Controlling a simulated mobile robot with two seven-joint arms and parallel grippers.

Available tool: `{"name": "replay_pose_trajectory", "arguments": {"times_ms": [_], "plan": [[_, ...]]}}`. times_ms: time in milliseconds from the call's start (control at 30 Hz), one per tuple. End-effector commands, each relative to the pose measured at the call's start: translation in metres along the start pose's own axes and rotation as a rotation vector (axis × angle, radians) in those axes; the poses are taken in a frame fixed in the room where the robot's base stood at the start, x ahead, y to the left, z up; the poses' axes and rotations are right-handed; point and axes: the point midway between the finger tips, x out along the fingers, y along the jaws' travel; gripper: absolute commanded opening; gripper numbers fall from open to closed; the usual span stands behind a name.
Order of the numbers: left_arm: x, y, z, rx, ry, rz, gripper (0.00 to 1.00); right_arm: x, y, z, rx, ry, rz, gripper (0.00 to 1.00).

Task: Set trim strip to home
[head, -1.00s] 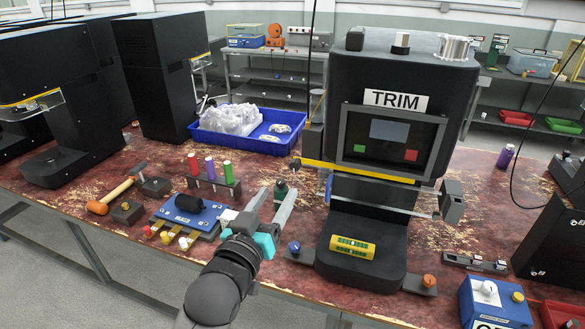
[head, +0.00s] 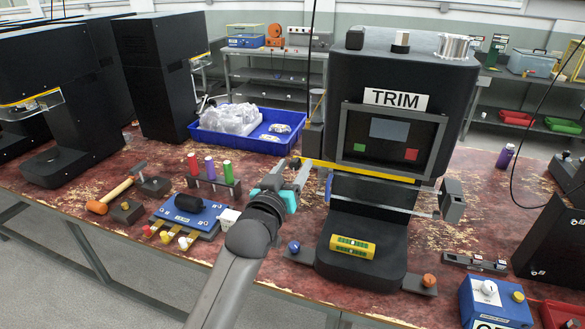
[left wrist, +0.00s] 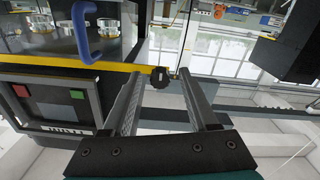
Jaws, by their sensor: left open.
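The machine labelled TRIM (head: 396,100) stands on the bench. A yellow strip (head: 375,172) runs across its front below the screen, and this strip also shows in the left wrist view (left wrist: 75,68). A dark knob (left wrist: 160,78) sits at the strip's end, by the machine's left side. My left gripper (head: 294,164) is open and raised in front of that end. In the left wrist view its fingers (left wrist: 164,82) lie either side of the knob; I cannot tell whether they touch it. My right gripper is not in view.
A blue fixture (head: 190,215) and red, purple and green cylinders (head: 209,167) stand left of my arm. A blue tray (head: 205,136) is behind. A green-yellow piece (head: 352,246) lies on the machine's base. A blue box (head: 495,305) is at front right.

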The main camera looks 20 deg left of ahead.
Motion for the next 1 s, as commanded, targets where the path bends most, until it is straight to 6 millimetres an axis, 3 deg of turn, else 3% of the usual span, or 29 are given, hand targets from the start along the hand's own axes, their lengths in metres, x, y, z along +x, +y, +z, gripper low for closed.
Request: {"name": "replay_pose_trajectory", "arguments": {"times_ms": [100,633,1000], "plan": [[-0.0001,0.0001,-0.0002,0.000,0.001,0.000,0.59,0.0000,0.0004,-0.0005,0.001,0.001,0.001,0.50],[-0.0004,0.0000,-0.0002,0.000,0.001,0.000,0.00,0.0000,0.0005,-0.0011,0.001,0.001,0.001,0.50],[-0.0004,0.0000,-0.0002,0.000,0.001,0.000,0.00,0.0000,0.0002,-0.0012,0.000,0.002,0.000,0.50]]}}
